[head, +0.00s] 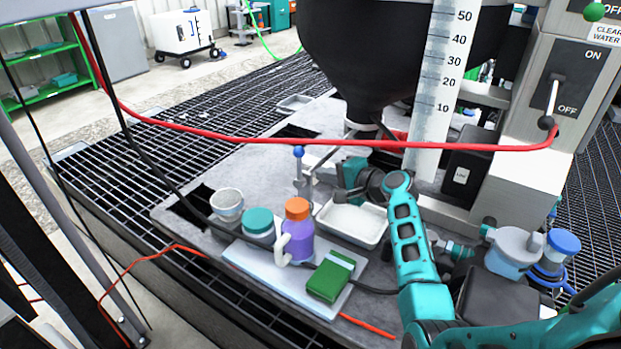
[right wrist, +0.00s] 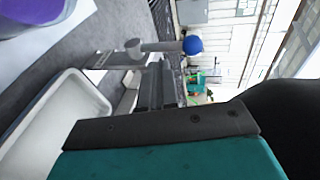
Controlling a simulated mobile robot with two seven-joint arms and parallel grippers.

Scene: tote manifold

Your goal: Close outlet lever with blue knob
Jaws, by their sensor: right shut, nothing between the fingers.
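The outlet lever (head: 299,178) stands upright below the black hopper, with its blue knob (head: 298,152) on top. In the right wrist view the lever (right wrist: 155,47) runs sideways across the picture and ends in the blue knob (right wrist: 193,45). My right gripper (head: 338,184), teal with dark fingers, is just right of the lever in the head view. Its fingers (right wrist: 160,80) are shut and empty, close beside the lever stem; I cannot tell whether they touch it. The lever's base is partly hidden. My left gripper does not show.
A white tray (head: 352,233) lies below my right gripper. A purple bottle with orange cap (head: 299,235), a teal-lidded jar (head: 258,224), a grey cup (head: 226,204) and a green box (head: 330,280) stand nearby. A red hose (head: 250,139) crosses above; the hopper (head: 375,55) hangs overhead.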

